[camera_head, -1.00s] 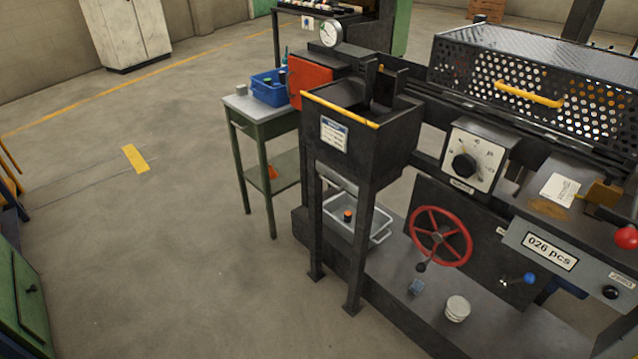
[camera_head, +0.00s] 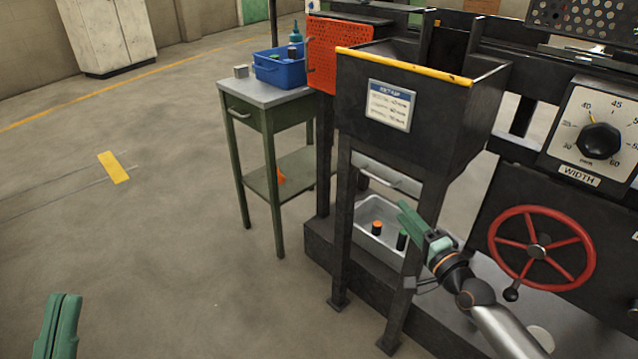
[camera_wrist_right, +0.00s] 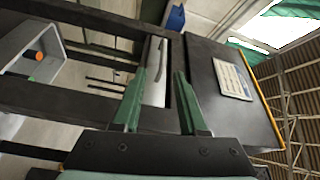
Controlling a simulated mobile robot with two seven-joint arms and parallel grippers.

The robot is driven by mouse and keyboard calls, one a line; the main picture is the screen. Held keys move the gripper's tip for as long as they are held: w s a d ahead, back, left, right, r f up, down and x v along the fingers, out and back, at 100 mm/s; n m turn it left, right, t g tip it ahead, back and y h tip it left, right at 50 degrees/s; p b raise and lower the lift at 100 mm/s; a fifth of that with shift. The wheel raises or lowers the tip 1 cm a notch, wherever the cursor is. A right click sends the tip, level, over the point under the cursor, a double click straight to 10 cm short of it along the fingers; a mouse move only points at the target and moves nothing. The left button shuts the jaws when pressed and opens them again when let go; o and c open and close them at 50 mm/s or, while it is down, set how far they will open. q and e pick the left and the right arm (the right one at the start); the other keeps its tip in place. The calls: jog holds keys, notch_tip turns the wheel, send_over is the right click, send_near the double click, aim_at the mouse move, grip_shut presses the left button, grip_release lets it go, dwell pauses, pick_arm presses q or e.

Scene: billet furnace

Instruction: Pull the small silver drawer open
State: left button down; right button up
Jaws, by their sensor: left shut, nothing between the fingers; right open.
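The small silver drawer (camera_head: 388,179) sits under the dark hopper, between its front legs, with a thin bar handle on its front. It looks closed. In the right wrist view the drawer (camera_wrist_right: 155,88) appears between and behind the fingers, turned on its side. My right gripper (camera_head: 403,221) is open and empty, in front of the hopper stand and a little below the drawer in the head view. It also shows in the right wrist view (camera_wrist_right: 160,74), apart from the handle as far as I can tell. My left gripper (camera_head: 66,297) is shut and empty at the lower left, over the floor.
A grey bin (camera_head: 372,212) with an orange-topped item stands below the drawer. The hopper leg (camera_head: 406,290) is close to my right gripper. A red handwheel (camera_head: 540,250) is to the right. A green side table (camera_head: 264,93) with a blue crate (camera_head: 279,70) stands left. Floor at left is clear.

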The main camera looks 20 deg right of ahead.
aim_at(376, 179)
jog(key=shift+w+r+b, duration=0.2)
jog(key=shift+w+b, duration=0.3)
jog(key=shift+w, duration=1.7)
jog(key=shift+w+r+b, duration=0.25)
jog(key=shift+w+b, duration=0.25)
jog(key=shift+w, duration=1.75)
jog(key=shift+w+r+b, duration=0.2)
jog(key=shift+w+b, duration=0.3)
jog(key=shift+w, duration=1.7)
grip_shut()
